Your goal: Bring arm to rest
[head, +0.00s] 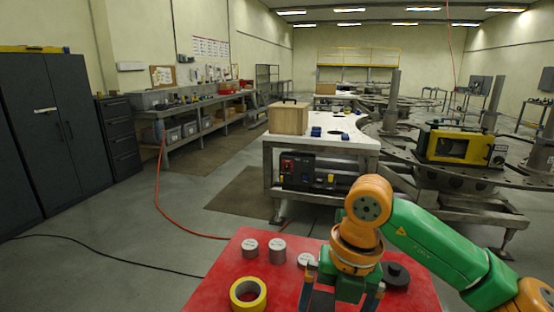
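My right arm comes in from the right, green and orange. Its gripper (341,298) points down over the red table top (225,262). Its two dark fingers are spread apart, and the lower ends are near the bottom edge of the picture. I see nothing held between them. My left arm and gripper are not in the head view.
On the red top are a yellow tape roll (236,300), metal cylinders (249,248) and a black round part (396,276) close to the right gripper. Behind stands a white-topped bench (345,128) with a wooden box (288,119). A red hose (158,190) crosses the floor.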

